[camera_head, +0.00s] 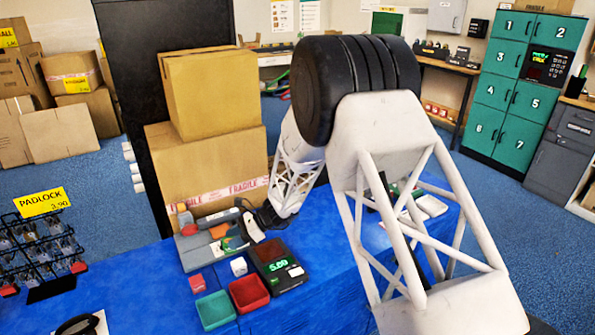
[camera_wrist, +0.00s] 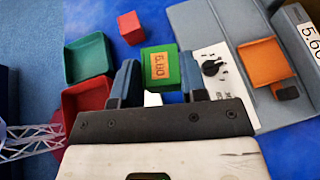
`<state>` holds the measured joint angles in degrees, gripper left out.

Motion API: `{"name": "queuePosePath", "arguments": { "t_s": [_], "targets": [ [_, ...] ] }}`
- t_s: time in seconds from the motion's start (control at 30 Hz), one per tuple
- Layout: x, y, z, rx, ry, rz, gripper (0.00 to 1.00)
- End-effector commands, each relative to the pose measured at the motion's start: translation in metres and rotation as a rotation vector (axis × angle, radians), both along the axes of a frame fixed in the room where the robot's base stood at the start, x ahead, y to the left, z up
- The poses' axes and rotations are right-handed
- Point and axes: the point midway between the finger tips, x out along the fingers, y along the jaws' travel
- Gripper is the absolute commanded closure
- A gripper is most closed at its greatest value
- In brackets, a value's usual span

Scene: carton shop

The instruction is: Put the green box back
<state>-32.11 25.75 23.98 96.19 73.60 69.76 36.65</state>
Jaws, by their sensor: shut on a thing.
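The green box, with an orange price label, shows between my two fingers in the wrist view (camera_wrist: 161,68). My gripper (camera_wrist: 158,80) is shut on it, one finger on either side. In the head view my gripper (camera_head: 262,218) is low over the blue table, beside the grey case; I cannot clearly make out the box there. A small white piece shows just below the box in the wrist view.
A green tray (camera_head: 215,310), a red tray (camera_head: 262,302), a red cube (camera_head: 197,284), a white cube (camera_head: 238,267) and a black scale (camera_head: 290,278) stand close by. The grey case (camera_wrist: 213,25) holds an orange piece (camera_wrist: 262,62). Large cartons (camera_head: 215,165) stand behind.

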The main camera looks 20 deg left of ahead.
Motion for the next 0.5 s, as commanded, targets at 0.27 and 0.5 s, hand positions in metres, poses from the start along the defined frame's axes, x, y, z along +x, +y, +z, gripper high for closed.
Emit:
{"name": "queuePosePath", "arguments": {
  "t_s": [0.27, 0.5],
  "targets": [
    [0.011, -0.007, 0.001, 0.001, 0.0, -0.044, 0.87],
    [0.05, -0.035, 0.004, 0.0, 0.0, -0.198, 0.87]
  ]
}}
